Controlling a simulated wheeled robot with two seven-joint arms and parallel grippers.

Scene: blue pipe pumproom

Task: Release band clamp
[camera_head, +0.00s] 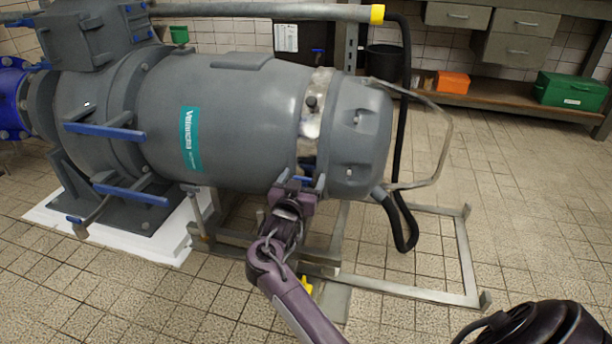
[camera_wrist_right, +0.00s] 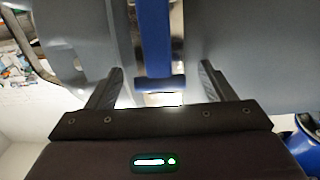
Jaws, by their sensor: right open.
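A silver band clamp (camera_head: 312,118) wraps around the grey motor (camera_head: 240,110) near its right end cap. A blue clamp lever (camera_head: 304,181) shows low on the band, partly hidden by my right gripper (camera_head: 299,186). In the right wrist view the blue lever (camera_wrist_right: 155,45) runs down between the two fingers of my right gripper (camera_wrist_right: 158,88). The fingers are spread apart, one on each side of the lever's end, with visible gaps on both sides.
A bent metal rod frame (camera_head: 448,130) and a black hose (camera_head: 403,120) stand right of the motor. A metal floor frame (camera_head: 400,289) lies below. A workbench shelf with an orange box (camera_head: 452,82) and green case (camera_head: 570,91) stands behind.

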